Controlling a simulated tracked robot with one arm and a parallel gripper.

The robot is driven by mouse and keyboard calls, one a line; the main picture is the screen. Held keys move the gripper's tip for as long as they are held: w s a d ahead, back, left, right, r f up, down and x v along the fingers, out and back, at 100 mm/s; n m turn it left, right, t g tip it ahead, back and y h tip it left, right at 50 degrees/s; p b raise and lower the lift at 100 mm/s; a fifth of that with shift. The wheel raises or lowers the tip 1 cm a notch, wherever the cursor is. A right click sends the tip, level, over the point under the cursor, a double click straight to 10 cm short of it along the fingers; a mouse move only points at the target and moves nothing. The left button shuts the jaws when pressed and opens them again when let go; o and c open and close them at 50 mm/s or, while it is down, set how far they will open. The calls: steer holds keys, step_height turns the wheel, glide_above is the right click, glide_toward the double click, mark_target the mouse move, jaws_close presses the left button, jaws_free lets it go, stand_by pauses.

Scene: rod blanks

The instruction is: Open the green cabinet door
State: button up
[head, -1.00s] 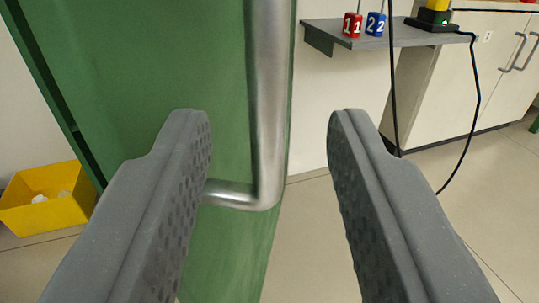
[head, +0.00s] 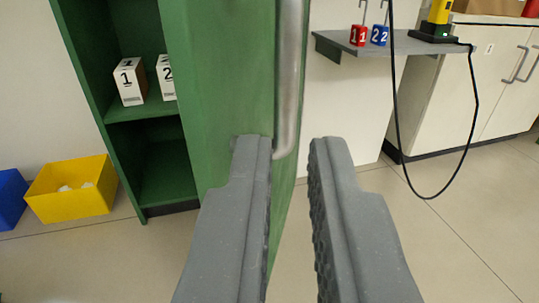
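The green cabinet door (head: 222,100) stands open, swung out to the right of the cabinet opening. Its vertical metal handle (head: 289,75) is near the door's right edge, and its lower bend is partly hidden by my left finger. My gripper (head: 290,148) is partly open, with a narrow empty gap between the fingers. The handle's lower end appears just beyond the fingertips, in line with the gap; I see no grip on it. The green cabinet (head: 88,75) shows dark shelves inside, with white boxes marked 1 (head: 130,82) and 2 (head: 167,78).
A yellow bin (head: 72,188) and a blue bin (head: 10,200) are on the floor at left. A grey wall shelf (head: 350,47) holds red (head: 358,36) and blue (head: 380,36) blocks. A black cable (head: 425,197) hangs at right. Floor at right is clear.

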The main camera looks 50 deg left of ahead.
steer(key=shift+f, duration=0.1)
jaws_close()
steer(key=w+a+r+m+t+h+p, duration=0.1)
steer(key=w+a+r+m+t+h, duration=0.2)
steer(key=w+r, duration=0.65)
steer(key=w+a+r+t+h, duration=0.3)
steer(key=w+a+r+h, duration=0.15)
steer(key=r, duration=1.05)
steer(key=w+a+r+m+t+h+p, duration=0.1)
steer(key=w+a+r+m+t+h, duration=0.15)
steer(key=w+a+r, duration=0.65)
steer(key=s+a+f+g+h+p, duration=0.2)
steer(key=s+a+f+g+h, duration=0.6)
steer(key=s+f, duration=0.15)
steer(key=s+a+f+n+h+p, duration=0.3)
steer(key=s+f+n+h+p, duration=0.6)
steer(key=s+f+n, duration=1.2)
steer(key=w+d+h+b, duration=0.1)
steer(key=w+d+b, duration=0.2)
steer(key=w+d, duration=0.6)
steer(key=shift+d+r, duration=0.15)
steer(key=shift+d, duration=0.6)
